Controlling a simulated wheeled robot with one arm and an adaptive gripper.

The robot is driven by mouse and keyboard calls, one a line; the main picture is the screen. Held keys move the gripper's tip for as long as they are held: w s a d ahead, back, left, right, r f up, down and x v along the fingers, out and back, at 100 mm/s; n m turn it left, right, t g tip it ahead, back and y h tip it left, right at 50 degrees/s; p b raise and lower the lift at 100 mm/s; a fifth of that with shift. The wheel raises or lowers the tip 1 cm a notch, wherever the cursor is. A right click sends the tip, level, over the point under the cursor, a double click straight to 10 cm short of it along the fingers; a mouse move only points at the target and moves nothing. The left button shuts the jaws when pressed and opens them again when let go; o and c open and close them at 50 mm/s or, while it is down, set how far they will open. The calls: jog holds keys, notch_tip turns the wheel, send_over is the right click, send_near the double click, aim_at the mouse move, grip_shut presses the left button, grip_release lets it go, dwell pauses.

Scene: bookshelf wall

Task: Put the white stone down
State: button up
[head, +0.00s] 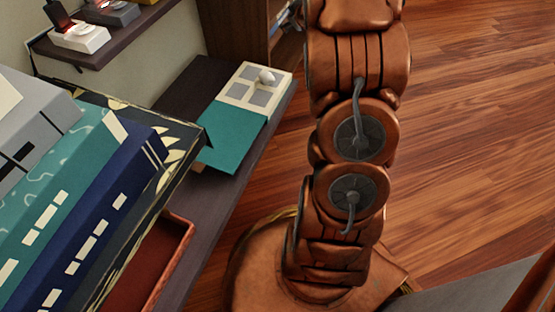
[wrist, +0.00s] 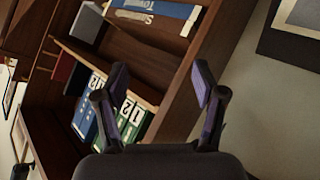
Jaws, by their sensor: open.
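A small white stone (head: 266,76) rests on the cream part with grey squares of a flat teal-and-cream item (head: 235,135), which lies on a dark shelf in the head view. My gripper (wrist: 160,84) shows in the wrist view with its two fingers spread apart and nothing between them. It faces a wooden bookcase (wrist: 185,75). The stone is not in the wrist view. The gripper's fingers are not in the head view, where only my arm shows, so their distance from the stone cannot be told.
Large books, one of them blue (head: 95,215), stand at the left beside a red tray (head: 165,265). A small upper shelf (head: 105,45) holds white and grey items. Numbered binders (wrist: 130,115) stand in the bookcase. The wooden floor (head: 470,130) at the right is clear.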

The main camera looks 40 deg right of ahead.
jog(key=s+a+m+g+y, duration=0.1)
jog(key=s+a+g, duration=0.6)
jog(key=s+a, duration=1.2)
jog(key=s+a+m+g+y, duration=0.1)
jog(key=s+a+g+y, duration=0.2)
jog(key=s+a, duration=1.7)
jog(key=s+g, duration=0.4)
jog(key=s, duration=0.1)
jog(key=shift+f+m, duration=0.25)
jog(key=shift+m, duration=0.05)
jog(key=w+d+r+t+h+p, duration=0.1)
jog(key=w+d+r+p, duration=0.2)
jog(key=r+p, duration=0.8)
jog(key=w+d+r+t+h+p, duration=0.1)
jog(key=w+d+r+p, duration=0.2)
jog(key=r+p, duration=0.75)
jog(key=s+a+r+y+p, duration=0.1)
jog(key=s+a+r+p, duration=0.1)
jog(key=r+p, duration=0.7)
jog(key=s+a+r+p, duration=0.3)
jog(key=r+p, duration=0.6)
jog(key=r, duration=0.2)
jog(key=shift+s+a+r+g+y, duration=0.15)
jog(key=shift+s+a+g+y, duration=0.2)
jog(key=shift+s+g+y, duration=0.05)
